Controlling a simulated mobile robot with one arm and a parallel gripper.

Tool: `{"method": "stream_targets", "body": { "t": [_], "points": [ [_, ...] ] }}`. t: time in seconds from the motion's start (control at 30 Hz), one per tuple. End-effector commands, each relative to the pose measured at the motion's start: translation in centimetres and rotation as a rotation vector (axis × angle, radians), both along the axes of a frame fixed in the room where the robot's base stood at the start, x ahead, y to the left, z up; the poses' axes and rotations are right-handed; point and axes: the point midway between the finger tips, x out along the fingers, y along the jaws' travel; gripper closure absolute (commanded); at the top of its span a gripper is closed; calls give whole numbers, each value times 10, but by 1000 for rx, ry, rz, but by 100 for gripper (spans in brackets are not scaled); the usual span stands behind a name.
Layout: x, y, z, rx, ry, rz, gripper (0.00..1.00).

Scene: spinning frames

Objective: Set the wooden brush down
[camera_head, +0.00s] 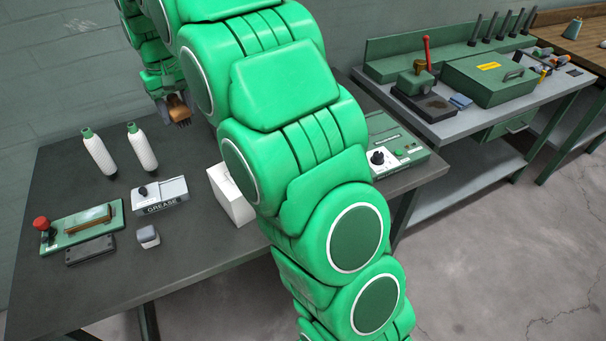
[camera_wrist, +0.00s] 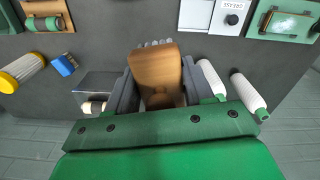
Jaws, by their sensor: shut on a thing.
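My gripper (camera_head: 170,98) is shut on the wooden brush (camera_head: 178,108), near the back edge of the dark table (camera_head: 205,260) in the head view. The brush's bristles point down there; whether they touch the table cannot be told. In the wrist view the brown wooden back of the brush (camera_wrist: 155,72) lies between the two dark fingers of my gripper (camera_wrist: 157,88), with grey bristles at its far end. My green arm hides the middle of the table in the head view.
A grease box (camera_head: 160,195), a white box (camera_head: 230,195) and a green tray (camera_head: 112,224) lie nearer the front. The wrist view shows a yellow spool (camera_wrist: 20,72) and a blue block (camera_wrist: 64,65).

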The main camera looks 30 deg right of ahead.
Motion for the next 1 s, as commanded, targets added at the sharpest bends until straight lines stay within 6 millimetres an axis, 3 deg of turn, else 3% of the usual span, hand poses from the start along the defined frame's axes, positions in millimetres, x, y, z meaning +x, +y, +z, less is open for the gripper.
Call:
{"method": "stream_targets", "body": {
  "t": [0.1, 0.27, 0.5, 1.0],
  "points": [
    [2, 0, 35, 1, -6, 0, 80],
    [1, 0, 72, 0, -4, 0, 80],
    [0, 0, 98, -1, 0, 0, 80],
    [-1, -2, 123, -1, 4, -3, 80]
  ]
}}
